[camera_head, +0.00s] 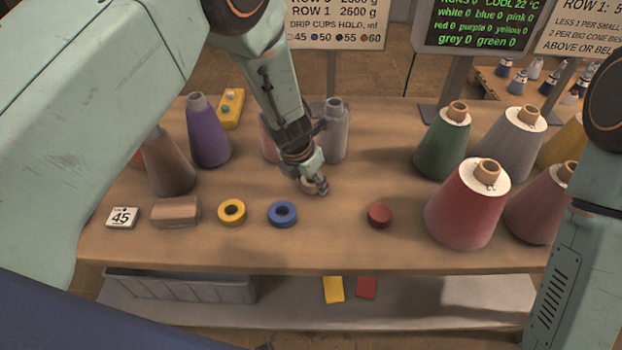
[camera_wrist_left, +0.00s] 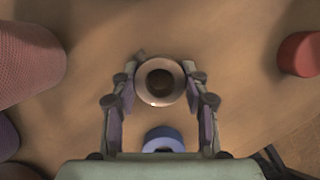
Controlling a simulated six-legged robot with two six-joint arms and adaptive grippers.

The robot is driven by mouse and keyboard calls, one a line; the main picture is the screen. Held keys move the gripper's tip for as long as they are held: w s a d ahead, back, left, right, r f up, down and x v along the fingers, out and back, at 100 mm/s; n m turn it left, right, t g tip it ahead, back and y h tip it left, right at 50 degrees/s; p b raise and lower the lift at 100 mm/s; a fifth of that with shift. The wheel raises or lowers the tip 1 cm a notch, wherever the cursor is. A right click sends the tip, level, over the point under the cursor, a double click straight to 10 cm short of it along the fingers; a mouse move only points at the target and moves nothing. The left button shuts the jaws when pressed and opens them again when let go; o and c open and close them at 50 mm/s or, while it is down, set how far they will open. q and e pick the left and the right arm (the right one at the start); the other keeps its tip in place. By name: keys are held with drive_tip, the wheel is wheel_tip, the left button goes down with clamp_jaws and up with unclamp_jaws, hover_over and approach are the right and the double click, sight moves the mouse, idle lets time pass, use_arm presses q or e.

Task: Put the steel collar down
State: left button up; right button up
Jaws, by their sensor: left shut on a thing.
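The steel collar (camera_wrist_left: 160,82) is a round, greyish-tan ring with a dark hole, held between the two fingers of my left gripper (camera_wrist_left: 160,92) in the left wrist view. In the head view my left gripper (camera_head: 314,184) points down over the middle of the table, behind the blue ring (camera_head: 282,214). The collar (camera_head: 307,186) is partly covered by the fingers there. I cannot tell whether its underside touches the table. My right gripper is out of view; only part of that arm shows at the right edge.
On the wooden table (camera_head: 335,240), a yellow ring (camera_head: 232,212) and a tan block (camera_head: 176,212) lie left of the blue ring. A red disc (camera_head: 379,215) lies to the right. Thread cones, including a grey one (camera_head: 333,135) and a red one (camera_head: 468,208), stand behind and right.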

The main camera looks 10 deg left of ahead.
use_arm(q)
drive_tip(key=shift+s+a+f, duration=0.1)
drive_tip(key=shift+s+f, duration=0.1)
drive_tip(key=shift+f, duration=0.1)
drive_tip(key=o, duration=1.3)
drive_tip(key=shift+w+f, duration=0.15)
drive_tip(key=shift+f, duration=0.15)
drive_tip(key=shift+o, duration=0.2)
drive_tip(key=shift+r, duration=0.2)
drive_tip(key=shift+r, duration=0.1)
drive_tip(key=shift+r, duration=0.25)
drive_tip(key=p+v, duration=0.2)
drive_tip(key=v, duration=1)
drive_tip(key=shift+r, duration=0.3)
